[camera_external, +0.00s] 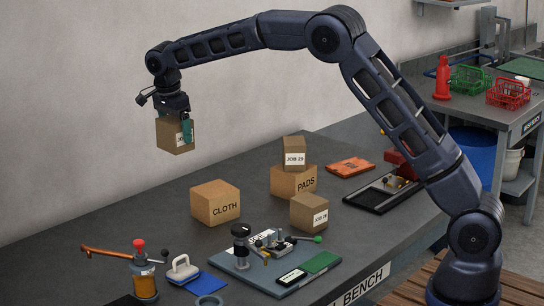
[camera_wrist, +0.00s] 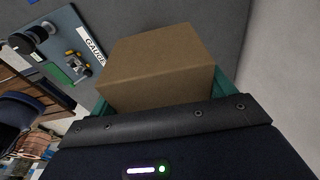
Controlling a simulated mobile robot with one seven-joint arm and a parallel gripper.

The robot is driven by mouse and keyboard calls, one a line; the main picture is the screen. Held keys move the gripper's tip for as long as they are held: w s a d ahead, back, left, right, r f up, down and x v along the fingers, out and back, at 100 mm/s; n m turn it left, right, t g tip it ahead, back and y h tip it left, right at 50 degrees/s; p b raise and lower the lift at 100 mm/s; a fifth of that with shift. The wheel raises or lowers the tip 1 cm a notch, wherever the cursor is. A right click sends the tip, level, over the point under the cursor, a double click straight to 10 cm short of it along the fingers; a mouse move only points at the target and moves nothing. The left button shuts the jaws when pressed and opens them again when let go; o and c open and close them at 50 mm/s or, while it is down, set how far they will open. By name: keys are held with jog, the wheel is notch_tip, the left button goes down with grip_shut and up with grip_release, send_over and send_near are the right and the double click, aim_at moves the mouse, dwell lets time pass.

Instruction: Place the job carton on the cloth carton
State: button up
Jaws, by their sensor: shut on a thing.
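My gripper (camera_external: 187,132) is shut on a small brown job carton (camera_external: 172,137), held well above the bench and up to the left of the cloth carton. The held carton (camera_wrist: 155,70) fills the middle of the wrist view between the green fingers. The cloth carton (camera_external: 214,203), a larger brown box marked CLOTH, sits on the bench with its top bare. A second job carton (camera_external: 294,152) stands on the pads carton (camera_external: 292,181). A third job carton (camera_external: 309,213) rests on the bench to the right of the cloth carton.
A gauge plate (camera_external: 270,262) with a small fixture lies in front of the cartons. A black tray (camera_external: 383,193) is at right. The bench left of the cloth carton is clear.

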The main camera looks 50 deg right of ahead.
jog(key=s+d+r, duration=0.3)
jog(key=d+r, duration=0.2)
jog(key=d, duration=0.6)
send_over(217, 187)
jog(key=a, duration=0.1)
notch_tip(217, 187, down, 20)
jog(key=shift+s+r, duration=0.15)
jog(key=shift+r, duration=0.05)
jog(key=shift+f, duration=0.1)
jog(key=o, duration=1)
jog(key=shift+o, duration=0.2)
